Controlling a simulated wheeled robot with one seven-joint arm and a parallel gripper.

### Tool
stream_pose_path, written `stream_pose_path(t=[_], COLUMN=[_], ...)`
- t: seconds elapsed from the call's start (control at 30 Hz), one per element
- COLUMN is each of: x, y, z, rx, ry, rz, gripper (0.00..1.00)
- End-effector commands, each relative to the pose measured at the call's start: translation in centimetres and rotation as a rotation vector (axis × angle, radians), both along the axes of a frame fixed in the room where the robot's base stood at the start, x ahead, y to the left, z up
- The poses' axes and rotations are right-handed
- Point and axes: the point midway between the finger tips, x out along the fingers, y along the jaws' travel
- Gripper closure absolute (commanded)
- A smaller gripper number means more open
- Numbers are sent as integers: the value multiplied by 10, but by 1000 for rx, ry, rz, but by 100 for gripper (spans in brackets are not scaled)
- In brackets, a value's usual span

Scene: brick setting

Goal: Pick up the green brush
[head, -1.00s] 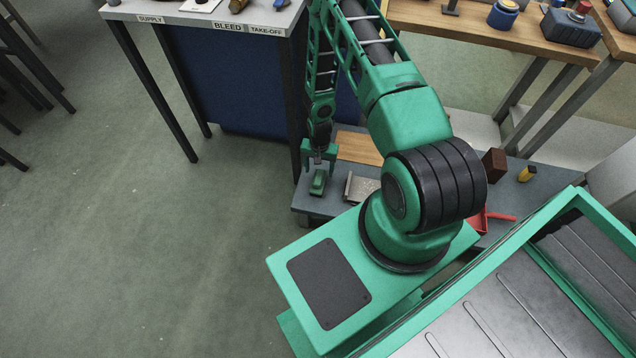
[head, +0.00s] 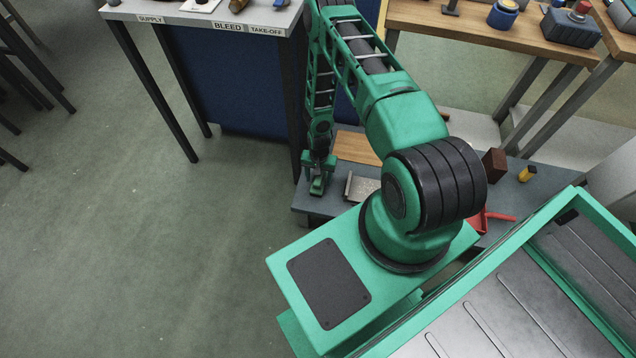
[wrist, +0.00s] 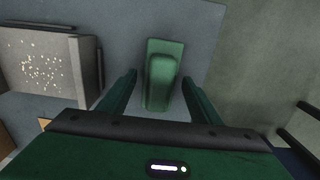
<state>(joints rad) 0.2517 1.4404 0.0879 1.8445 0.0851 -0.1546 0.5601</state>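The green brush (head: 317,187) lies on the low grey table near its left end. In the wrist view the green brush (wrist: 161,75) shows from above, its raised handle pointing toward my gripper. My gripper (wrist: 158,80) is open, with one finger on each side of the brush handle and a visible gap on both sides. In the head view my gripper (head: 318,172) is right at the brush and covers part of it.
A metal tray-like piece (wrist: 45,60) with pale specks lies left of the brush in the wrist view. A wooden board (head: 357,147), a brown block (head: 494,164), a yellow item (head: 527,173) and a red dustpan-like thing (head: 480,222) are on the low table (head: 310,203). A supply counter (head: 225,75) stands behind.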

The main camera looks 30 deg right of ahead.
Motion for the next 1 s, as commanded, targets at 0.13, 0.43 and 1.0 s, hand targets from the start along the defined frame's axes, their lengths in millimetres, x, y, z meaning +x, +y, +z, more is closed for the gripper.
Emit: stream_pose_path(t=[0.13,0.43,1.0], x=[0,0,-23], y=[0,0,24], z=[0,1,61], rx=[0,0,2], ry=[0,0,2], rz=[0,0,3], gripper=[79,84,84])
